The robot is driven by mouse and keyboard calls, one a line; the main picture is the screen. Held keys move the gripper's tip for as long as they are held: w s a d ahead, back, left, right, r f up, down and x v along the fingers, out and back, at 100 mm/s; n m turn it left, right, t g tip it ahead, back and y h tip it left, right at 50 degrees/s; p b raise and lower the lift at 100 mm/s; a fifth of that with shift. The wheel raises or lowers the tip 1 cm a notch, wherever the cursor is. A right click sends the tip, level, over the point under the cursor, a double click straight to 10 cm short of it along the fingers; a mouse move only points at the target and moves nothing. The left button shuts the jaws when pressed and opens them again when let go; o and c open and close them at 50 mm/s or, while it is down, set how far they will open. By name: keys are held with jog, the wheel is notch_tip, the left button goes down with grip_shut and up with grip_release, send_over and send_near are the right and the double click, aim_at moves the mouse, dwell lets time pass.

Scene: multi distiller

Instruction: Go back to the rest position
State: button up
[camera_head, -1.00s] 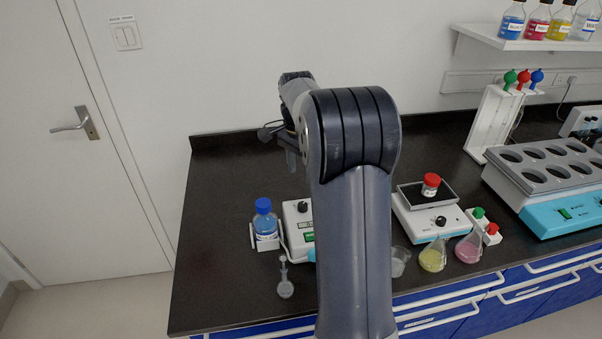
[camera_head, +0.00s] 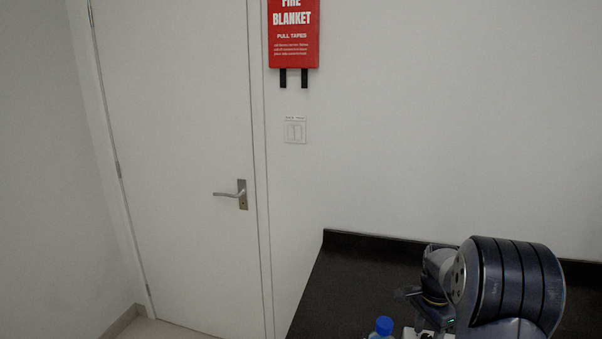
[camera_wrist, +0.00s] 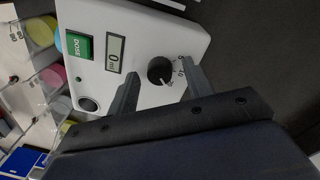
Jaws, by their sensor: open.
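My gripper (camera_wrist: 160,68) is open and empty in the wrist view, its two fingers apart above a white dosing device (camera_wrist: 140,30). The device has a green DOSE button, a small display reading 0 and a black knob (camera_wrist: 161,71) that shows between the fingertips. I cannot tell how far the fingers are from the device. In the head view my folded arm fills the lower right corner, and the fingertips cannot be made out there.
In the head view a blue-capped bottle (camera_head: 383,328) stands on the black bench (camera_head: 350,285) left of my arm. A closed door (camera_head: 180,150) and a red fire blanket box (camera_head: 293,35) are behind. Coloured glassware (camera_wrist: 50,78) shows at left in the wrist view.

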dwell(0.4)
notch_tip(320, 180, up, 10)
jog(key=b, duration=0.1)
notch_tip(320, 180, down, 10)
jog(key=shift+f+p, duration=0.15)
jog(key=shift+p, duration=0.4)
jog(key=n, duration=0.4)
jog(key=n+p, duration=0.1)
jog(key=n, duration=0.4)
jog(key=n+p, duration=0.1)
jog(key=n, duration=0.3)
jog(key=shift+s+n+t, duration=0.1)
jog(key=shift+n+t, duration=0.2)
jog(key=n+p, duration=0.1)
jog(key=n, duration=0.3)
jog(key=shift+a+r+n, duration=0.1)
jog(key=shift+r+n, duration=0.2)
jog(key=shift+r, duration=0.75)
